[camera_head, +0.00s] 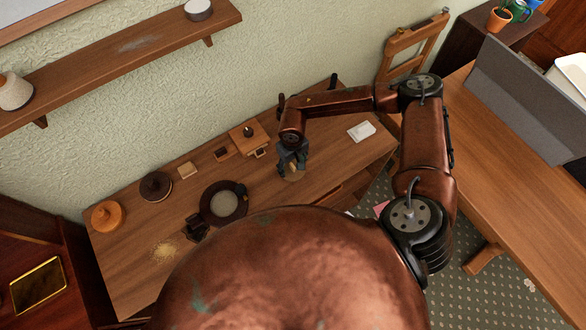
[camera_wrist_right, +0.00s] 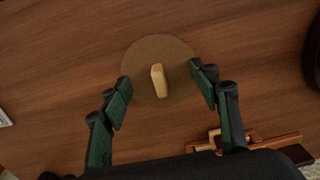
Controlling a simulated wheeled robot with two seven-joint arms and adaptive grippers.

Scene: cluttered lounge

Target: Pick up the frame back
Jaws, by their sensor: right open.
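The frame back is a round brown disc (camera_wrist_right: 140,61) with a pale wooden peg-like piece (camera_wrist_right: 159,80) on its middle; it lies on the wooden table. In the head view the disc (camera_head: 293,177) shows just below my right gripper (camera_head: 292,165), partly covered by it. In the right wrist view my right gripper (camera_wrist_right: 160,84) is open, one finger on each side of the disc, with the pale piece between the fingers. Nothing is held. I cannot tell the exact height of the fingertips above the table. My left gripper is not in view.
The table (camera_head: 130,270) also bears a dark round dish (camera_head: 223,217), an orange lidded pot (camera_head: 107,215), a brown pot (camera_head: 155,186), a small wooden box (camera_head: 249,136) and a white block (camera_head: 361,131). A wall shelf (camera_head: 110,65) runs above.

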